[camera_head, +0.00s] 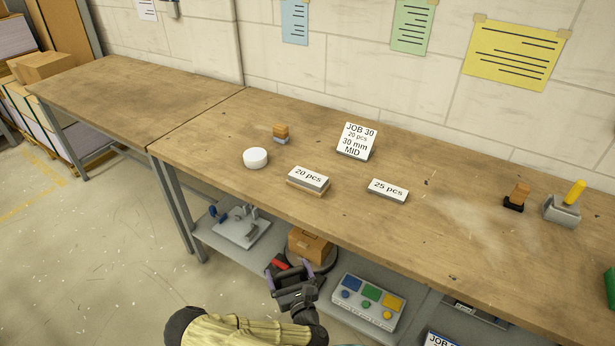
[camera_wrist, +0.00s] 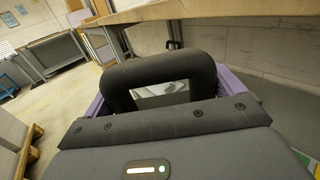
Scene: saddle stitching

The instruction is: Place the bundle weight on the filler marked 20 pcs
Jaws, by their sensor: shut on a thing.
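The filler marked 20 pcs (camera_head: 308,178) is a flat block with a white top and a tan lower layer, lying near the bench's front edge. A similar block marked 25 pcs (camera_head: 388,189) lies to its right. My gripper (camera_head: 291,273) is low in front of the bench, below and apart from the 20 pcs filler. In the wrist view, a thick dark arched handle (camera_wrist: 160,68) stands between the purple fingers; it looks like the bundle weight, held in the shut jaws. Its lower part is hidden. Neither filler can be made out in the wrist view.
A sign (camera_head: 357,141), a white round piece (camera_head: 255,158) and a small wooden block (camera_head: 281,131) stand near the fillers. The bench edge lies above my gripper. The lower shelf holds a carton (camera_head: 311,245) and a button box (camera_head: 368,302).

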